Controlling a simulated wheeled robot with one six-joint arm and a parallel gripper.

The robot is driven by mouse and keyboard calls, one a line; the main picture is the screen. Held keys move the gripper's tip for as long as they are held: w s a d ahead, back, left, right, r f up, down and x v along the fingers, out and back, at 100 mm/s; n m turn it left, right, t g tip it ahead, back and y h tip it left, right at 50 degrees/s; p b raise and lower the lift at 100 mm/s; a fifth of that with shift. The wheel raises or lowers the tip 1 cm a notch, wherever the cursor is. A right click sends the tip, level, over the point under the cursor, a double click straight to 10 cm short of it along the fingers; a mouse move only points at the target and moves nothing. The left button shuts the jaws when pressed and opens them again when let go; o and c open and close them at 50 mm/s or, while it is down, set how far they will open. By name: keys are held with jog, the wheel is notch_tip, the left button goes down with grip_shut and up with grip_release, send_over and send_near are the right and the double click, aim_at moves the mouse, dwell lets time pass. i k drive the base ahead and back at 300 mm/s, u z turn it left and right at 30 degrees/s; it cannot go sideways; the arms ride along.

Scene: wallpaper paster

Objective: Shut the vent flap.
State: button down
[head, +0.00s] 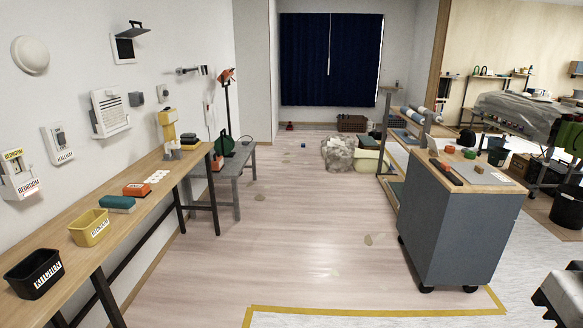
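A vent with a white frame (114,52) and a dark opening is high on the left wall, near the top of the head view. Its dark grey flap (133,32) sticks out from the wall above the opening, so the vent stands open. A small upright piece shows on top of the flap. My gripper is not recognisable in this view, so its state and its distance from the flap do not show.
A long wooden bench (62,262) runs along the left wall below the vent, holding a black bin (33,274), a yellow bin (90,228) and small boxes. A grey cabinet (465,240) stands right. The middle floor (290,235) is mostly clear.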

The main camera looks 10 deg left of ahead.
aim_at(134, 32)
jog(key=u, duration=0.15)
jog(key=i, duration=1.95)
jog(key=u, duration=0.6)
jog(key=i, duration=2)
jog(key=u, duration=0.6)
jog(key=i, duration=1.45)
jog(key=u, duration=0.2)
